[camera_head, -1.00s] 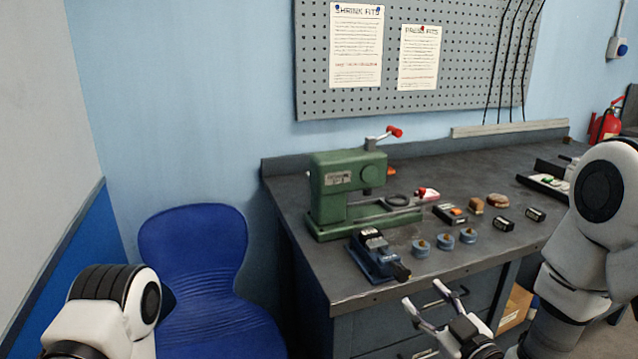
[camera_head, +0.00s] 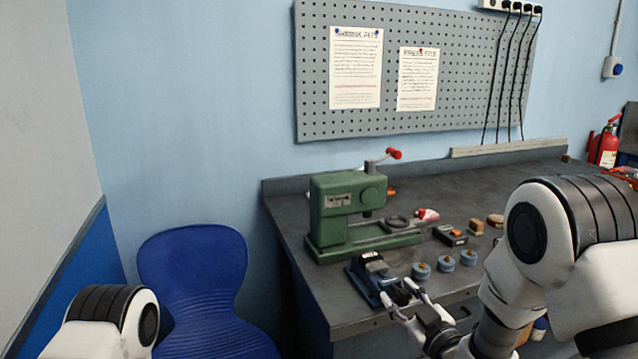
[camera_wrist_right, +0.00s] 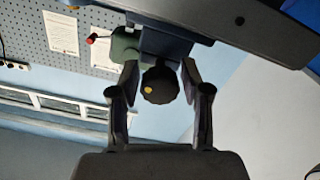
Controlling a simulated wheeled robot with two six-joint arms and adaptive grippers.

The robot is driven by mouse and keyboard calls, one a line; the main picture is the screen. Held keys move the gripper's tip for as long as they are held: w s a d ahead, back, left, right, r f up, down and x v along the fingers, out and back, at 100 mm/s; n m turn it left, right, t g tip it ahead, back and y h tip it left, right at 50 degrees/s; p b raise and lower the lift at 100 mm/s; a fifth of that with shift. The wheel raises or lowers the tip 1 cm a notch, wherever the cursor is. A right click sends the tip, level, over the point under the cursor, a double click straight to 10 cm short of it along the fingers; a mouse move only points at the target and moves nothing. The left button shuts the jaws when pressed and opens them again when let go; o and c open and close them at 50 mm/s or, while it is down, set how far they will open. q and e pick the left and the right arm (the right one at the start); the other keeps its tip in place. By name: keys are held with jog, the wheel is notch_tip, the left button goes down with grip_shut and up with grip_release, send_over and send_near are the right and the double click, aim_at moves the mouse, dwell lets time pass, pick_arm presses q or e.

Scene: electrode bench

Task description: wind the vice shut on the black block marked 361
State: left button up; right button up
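The blue vice (camera_head: 362,284) stands at the front left of the bench, below the green press. A black block with a pale mark (camera_head: 372,259) sits at the top of the vice; its number is too small to read. In the right wrist view the vice's dark round knob (camera_wrist_right: 160,87), with a yellow dot, lies between the two fingers of my right gripper (camera_wrist_right: 160,82). The fingers are apart, with gaps on both sides of the knob. My right gripper also shows at the vice's front end in the head view (camera_head: 399,292). My left gripper is out of view.
The green press (camera_head: 345,205) stands behind the vice. Several blue round pieces (camera_head: 445,263) stand right of the vice, near my right gripper. A blue chair (camera_head: 195,265) is left of the bench. My right arm hides the bench's right front.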

grip_shut()
jog(key=shift+m+p, duration=0.3)
jog(key=shift+m, duration=1.4)
jog(key=shift+o, duration=2.4)
grip_release()
